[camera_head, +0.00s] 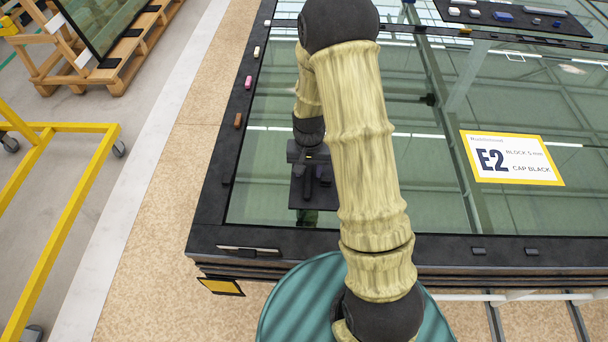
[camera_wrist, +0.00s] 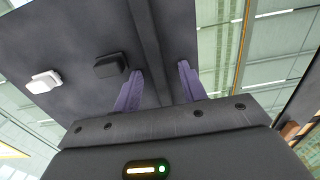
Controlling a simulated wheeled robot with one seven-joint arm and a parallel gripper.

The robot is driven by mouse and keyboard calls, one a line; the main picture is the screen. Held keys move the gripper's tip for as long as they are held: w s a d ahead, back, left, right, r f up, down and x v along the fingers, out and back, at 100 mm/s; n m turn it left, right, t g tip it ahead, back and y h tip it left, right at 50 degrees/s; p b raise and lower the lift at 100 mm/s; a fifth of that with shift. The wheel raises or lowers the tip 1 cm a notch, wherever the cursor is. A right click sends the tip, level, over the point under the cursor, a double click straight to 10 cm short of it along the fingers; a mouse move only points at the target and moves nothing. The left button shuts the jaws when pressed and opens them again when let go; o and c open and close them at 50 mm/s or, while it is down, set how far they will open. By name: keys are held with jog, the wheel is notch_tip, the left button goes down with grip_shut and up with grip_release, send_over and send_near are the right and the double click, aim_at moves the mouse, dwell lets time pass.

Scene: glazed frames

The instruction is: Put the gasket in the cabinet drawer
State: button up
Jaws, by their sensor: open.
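My gripper (camera_head: 310,178) is at the near left of the glass table, over a dark plate (camera_head: 298,196). In the wrist view its two purple fingers (camera_wrist: 160,88) are apart, over a dark board (camera_wrist: 60,50). A dark bar (camera_wrist: 147,40) runs along the board between the fingers; I cannot tell whether it is the gasket or part of the board. A small black block (camera_wrist: 110,65) lies just left of the left finger. A white block (camera_wrist: 43,81) lies further left. I cannot pick out the gasket for certain, and no cabinet drawer is clearly visible.
A dark tray (camera_head: 515,11) with several small pieces lies at the far right. A label marked E2 (camera_head: 512,158) lies on the glass. Small pieces, including a pink one (camera_head: 248,82), line the left border. A yellow trolley frame (camera_head: 60,200) stands at left; open floor lies between.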

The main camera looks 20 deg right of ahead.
aim_at(308, 172)
jog(key=shift+d+f, duration=0.15)
jog(key=shift+d, duration=0.05)
jog(key=c, duration=0.3)
jog(key=shift+s+a, duration=0.1)
jog(key=shift+a, duration=0.1)
grip_shut()
jog(key=shift+w+r, duration=0.2)
jog(key=shift+r, duration=0.65)
notch_tip(308, 172, up, 9)
jog(key=b, duration=0.2)
jog(key=shift+s+f, duration=0.15)
jog(key=shift+s, duration=0.05)
